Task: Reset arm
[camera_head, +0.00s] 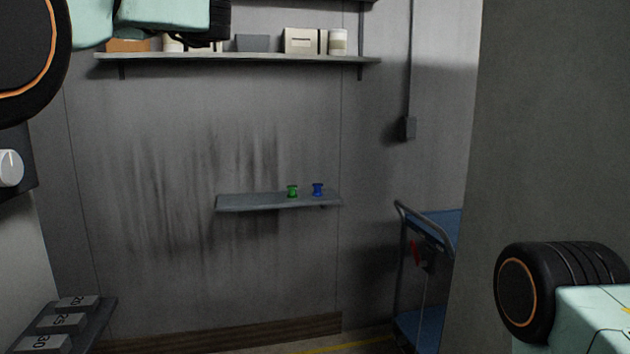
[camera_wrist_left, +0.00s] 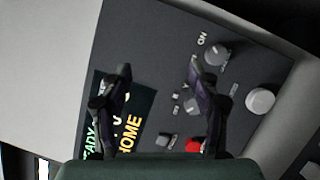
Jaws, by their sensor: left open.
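A dark control panel (camera_wrist_left: 255,68) fills much of the left wrist view. Its black screen (camera_wrist_left: 133,133) shows the word "HOME" and part of another word ending in "ADY". A grey knob (camera_wrist_left: 216,53) with a label reading "ON", a round white knob (camera_wrist_left: 261,100) and a red button (camera_wrist_left: 194,146) sit right of the screen. My left gripper (camera_wrist_left: 158,72) is open and empty in front of the panel, its fingers covering part of it. The panel's white knob also shows at the head view's left edge (camera_head: 10,168). My right gripper is out of view.
A small wall shelf (camera_head: 255,203) holds a green spool-like piece (camera_head: 292,191) and a blue one (camera_head: 318,189). A higher shelf (camera_head: 250,57) holds boxes and containers. A blue cart (camera_head: 432,225) stands right. Blocks marked 20, 25 and 30 (camera_head: 62,321) lie lower left. A grey wall (camera_head: 550,130) bounds the right.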

